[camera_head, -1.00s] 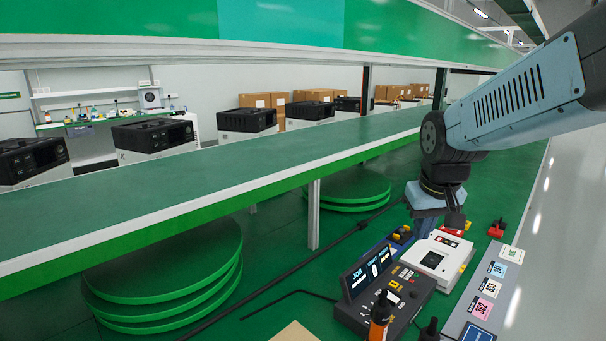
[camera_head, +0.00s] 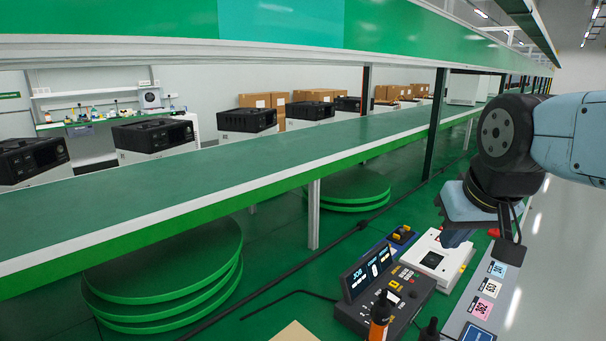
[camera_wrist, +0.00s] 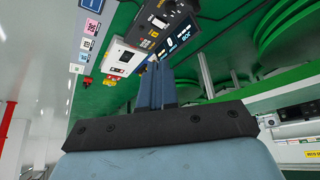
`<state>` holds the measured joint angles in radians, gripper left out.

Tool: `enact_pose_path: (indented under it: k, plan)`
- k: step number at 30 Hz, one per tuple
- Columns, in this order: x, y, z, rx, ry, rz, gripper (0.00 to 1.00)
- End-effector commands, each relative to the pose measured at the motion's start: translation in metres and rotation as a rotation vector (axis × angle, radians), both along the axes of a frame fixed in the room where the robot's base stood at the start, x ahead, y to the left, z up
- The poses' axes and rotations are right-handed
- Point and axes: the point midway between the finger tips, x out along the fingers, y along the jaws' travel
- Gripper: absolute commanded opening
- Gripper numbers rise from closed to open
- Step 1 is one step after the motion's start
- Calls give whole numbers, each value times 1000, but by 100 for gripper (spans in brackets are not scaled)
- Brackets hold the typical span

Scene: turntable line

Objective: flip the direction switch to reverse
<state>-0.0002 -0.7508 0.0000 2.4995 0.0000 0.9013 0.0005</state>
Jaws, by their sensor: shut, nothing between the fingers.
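I cannot make out which control is the direction switch. A white control box (camera_head: 436,262) with a dark square on its face lies on the green bench at lower right; it also shows in the wrist view (camera_wrist: 122,58). A dark console (camera_head: 408,294) with a lit display and several buttons stands in front of it, also in the wrist view (camera_wrist: 160,18). A small blue unit (camera_head: 402,236) with a yellow part sits behind. My gripper (camera_head: 455,240) is shut and empty, over the far side of the white box. In the wrist view its fingers (camera_wrist: 155,72) lie together; contact cannot be told.
A grey strip with coloured cards (camera_head: 487,288) runs along the right edge of the bench. An orange bottle (camera_head: 380,318) stands before the console. Above and left is a long green conveyor (camera_head: 200,185), with round green turntables (camera_head: 165,270) below.

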Motion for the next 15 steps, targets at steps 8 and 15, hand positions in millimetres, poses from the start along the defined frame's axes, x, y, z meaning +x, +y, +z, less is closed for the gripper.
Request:
enact_pose_path:
  k: [8, 15]
  plan:
    - [11, 0, -2, -17, 19, 26, 0]
    - [44, 2, -13, -67, 73, 117, 0]
